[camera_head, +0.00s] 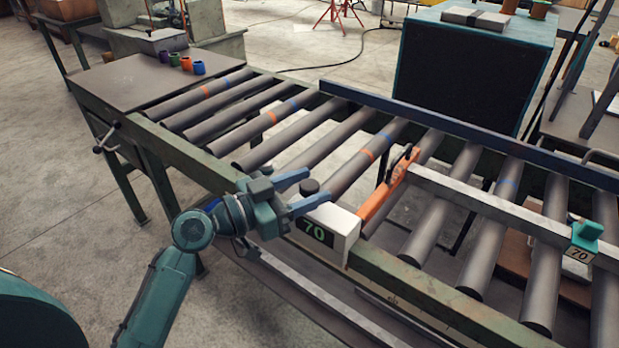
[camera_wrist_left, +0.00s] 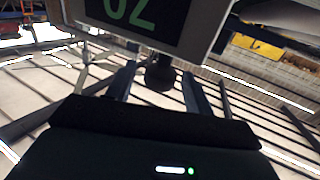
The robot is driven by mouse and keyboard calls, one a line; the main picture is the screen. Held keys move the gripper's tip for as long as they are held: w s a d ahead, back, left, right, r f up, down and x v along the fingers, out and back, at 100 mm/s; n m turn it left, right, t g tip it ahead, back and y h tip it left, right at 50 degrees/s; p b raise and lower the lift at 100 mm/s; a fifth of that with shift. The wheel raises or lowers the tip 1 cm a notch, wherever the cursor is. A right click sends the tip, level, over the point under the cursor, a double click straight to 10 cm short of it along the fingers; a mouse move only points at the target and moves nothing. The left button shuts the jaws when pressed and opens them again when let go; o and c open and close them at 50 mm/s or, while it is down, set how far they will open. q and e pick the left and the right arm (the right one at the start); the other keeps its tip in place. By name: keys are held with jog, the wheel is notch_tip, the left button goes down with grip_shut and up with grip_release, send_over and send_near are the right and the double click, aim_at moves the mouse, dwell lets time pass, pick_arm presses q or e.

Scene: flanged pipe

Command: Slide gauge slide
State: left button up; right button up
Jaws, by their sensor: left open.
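The gauge slide is a white box (camera_head: 338,222) with a dark display reading 70 in green, on the near rail of the roller bench. A black knob (camera_head: 309,186) stands on its left side. An orange arm (camera_head: 385,190) reaches from the box across the rollers. My left gripper (camera_head: 311,188) is open, its two blue-grey fingers on either side of the knob; contact cannot be told. In the left wrist view the knob (camera_wrist_left: 160,76) shows between the fingers, below the upside-down display (camera_wrist_left: 140,15). My right gripper is not in view.
A teal clamp (camera_head: 586,232) with a 70 label sits on the pale scale bar (camera_head: 500,208) at right. A dark blue rail (camera_head: 450,124) runs along the far side. Several small coloured cups (camera_head: 186,63) stand on the plate at the left end. Rollers left of the orange arm are bare.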

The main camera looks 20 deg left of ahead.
pick_arm(q)
jog(key=shift+w+d, duration=0.35)
jog(key=shift+d, duration=0.05)
grip_shut()
dwell(0.4)
